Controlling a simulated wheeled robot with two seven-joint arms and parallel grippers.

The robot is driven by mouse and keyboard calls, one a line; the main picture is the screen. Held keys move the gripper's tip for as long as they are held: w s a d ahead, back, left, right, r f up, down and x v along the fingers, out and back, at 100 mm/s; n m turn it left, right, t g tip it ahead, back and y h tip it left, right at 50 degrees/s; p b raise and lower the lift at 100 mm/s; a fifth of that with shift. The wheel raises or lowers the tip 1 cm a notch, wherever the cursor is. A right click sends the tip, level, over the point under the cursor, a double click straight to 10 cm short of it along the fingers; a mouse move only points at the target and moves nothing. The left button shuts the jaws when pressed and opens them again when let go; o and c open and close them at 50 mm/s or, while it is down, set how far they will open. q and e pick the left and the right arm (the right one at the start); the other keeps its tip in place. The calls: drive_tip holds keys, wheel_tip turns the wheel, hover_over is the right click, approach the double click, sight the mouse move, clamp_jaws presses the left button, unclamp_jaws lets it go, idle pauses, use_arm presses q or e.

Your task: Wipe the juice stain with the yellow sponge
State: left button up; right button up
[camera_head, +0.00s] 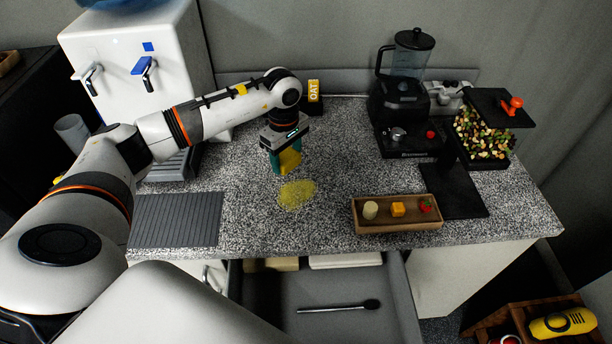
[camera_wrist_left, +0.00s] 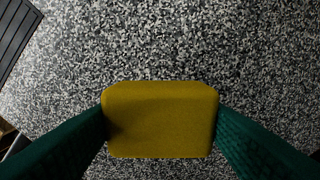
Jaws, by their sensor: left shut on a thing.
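My left gripper (camera_head: 281,162) is shut on the yellow sponge (camera_head: 290,160). In the left wrist view the sponge (camera_wrist_left: 160,120) sits between the two green fingers and touches both. In the head view the sponge is just behind a yellow juice stain (camera_head: 297,194) on the speckled countertop (camera_head: 270,222). The sponge appears above the counter; I cannot tell the exact gap. The stain is not visible in the left wrist view. My right gripper is not in view.
A wooden tray (camera_head: 398,226) with small food pieces sits right of the stain. A black blender (camera_head: 405,100) and a container of mixed bits (camera_head: 484,138) stand farther right. A white water dispenser (camera_head: 135,60) and grey mat (camera_head: 176,220) are left. An open drawer (camera_head: 310,290) lies below the front edge.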

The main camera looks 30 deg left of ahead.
sight(286, 155)
use_arm(q)
drive_tip(key=shift+w+a+r+p, duration=0.15)
drive_tip(key=shift+r+p, duration=0.25)
drive_tip(key=shift+r, duration=0.45)
drive_tip(key=shift+r+p, duration=0.3)
drive_tip(key=shift+r, duration=0.35)
drive_tip(key=shift+f, duration=0.1)
